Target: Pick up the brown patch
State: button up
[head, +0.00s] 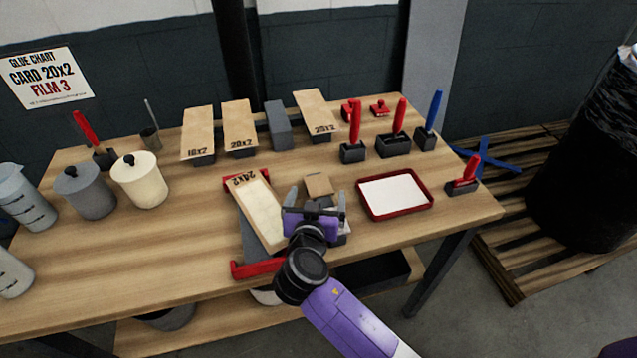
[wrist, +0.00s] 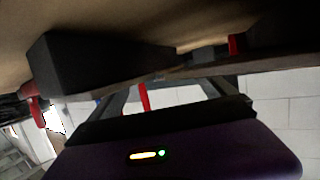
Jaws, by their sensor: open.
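A small brown patch (head: 319,183) shows in the head view near the middle of the table, just beyond my gripper. It seems to lie flat on top of something dark; my gripper hides its near side. My gripper (head: 316,197) is open, its two fingers apart, low over the table. In the wrist view my gripper (wrist: 170,88) shows with nothing clearly between its fingers. I cannot pick out the patch in the wrist view, and I cannot tell whether the fingers touch it.
A red-ended holder with a long pale box (head: 262,210) stands close left of my gripper. A red tray with a white sheet (head: 394,193) lies to the right. Several boxes and red-handled tools (head: 399,115) stand behind.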

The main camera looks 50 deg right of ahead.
aim_at(319, 184)
jog(key=shift+x, duration=1.7)
jog(key=shift+r, duration=0.1)
jog(key=c, duration=1.7)
jog(key=shift+o, duration=0.2)
